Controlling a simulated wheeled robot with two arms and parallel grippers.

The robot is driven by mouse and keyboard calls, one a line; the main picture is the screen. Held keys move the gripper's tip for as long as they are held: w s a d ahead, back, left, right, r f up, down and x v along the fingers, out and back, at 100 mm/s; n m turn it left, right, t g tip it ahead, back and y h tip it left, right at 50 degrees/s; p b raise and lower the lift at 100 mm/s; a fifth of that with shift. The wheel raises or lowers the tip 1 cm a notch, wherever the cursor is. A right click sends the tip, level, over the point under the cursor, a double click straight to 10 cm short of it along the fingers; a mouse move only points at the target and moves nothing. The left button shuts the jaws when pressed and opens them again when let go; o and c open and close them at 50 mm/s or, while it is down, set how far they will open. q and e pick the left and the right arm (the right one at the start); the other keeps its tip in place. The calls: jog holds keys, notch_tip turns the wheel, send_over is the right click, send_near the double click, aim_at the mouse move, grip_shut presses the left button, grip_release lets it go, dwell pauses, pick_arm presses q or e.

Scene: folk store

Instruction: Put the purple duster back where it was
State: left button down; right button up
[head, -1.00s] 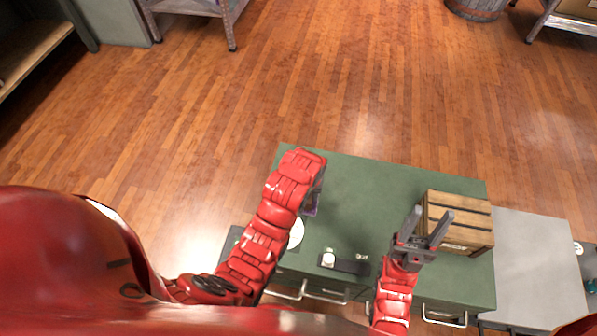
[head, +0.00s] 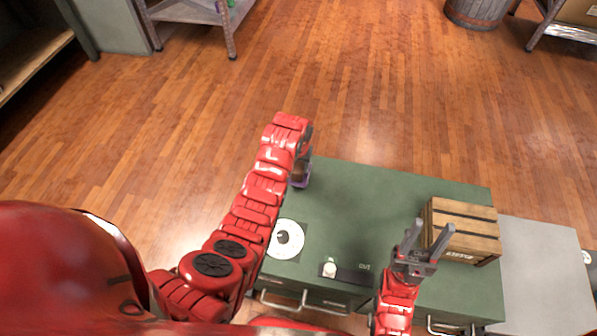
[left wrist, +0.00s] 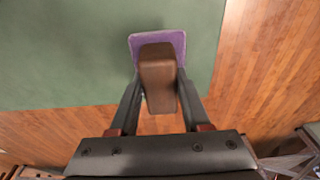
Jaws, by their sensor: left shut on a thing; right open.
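The purple duster has a brown block handle and a purple pad. In the left wrist view the duster (left wrist: 158,75) sits between the fingers of my left gripper (left wrist: 158,95), which is shut on its handle. In the head view the duster (head: 301,181) shows partly behind my left gripper (head: 304,160), by the far left corner of the green table top (head: 370,205). I cannot tell whether the pad touches the table. My right gripper (head: 431,228) is open and empty, just left of the wooden crate.
The slatted wooden crate (head: 465,213) stands on the table's right side. A dark strip (head: 352,274) marked OUT with a white piece is at the near edge. The table's middle is clear.

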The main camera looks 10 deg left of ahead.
pick_arm(q)
jog(key=shift+w, duration=0.2)
notch_tip(320, 180, down, 4)
jog(key=shift+r+b, duration=0.25)
jog(key=shift+b, duration=0.05)
jog(key=shift+c, duration=1.8)
grip_release()
jog(key=shift+f, duration=0.1)
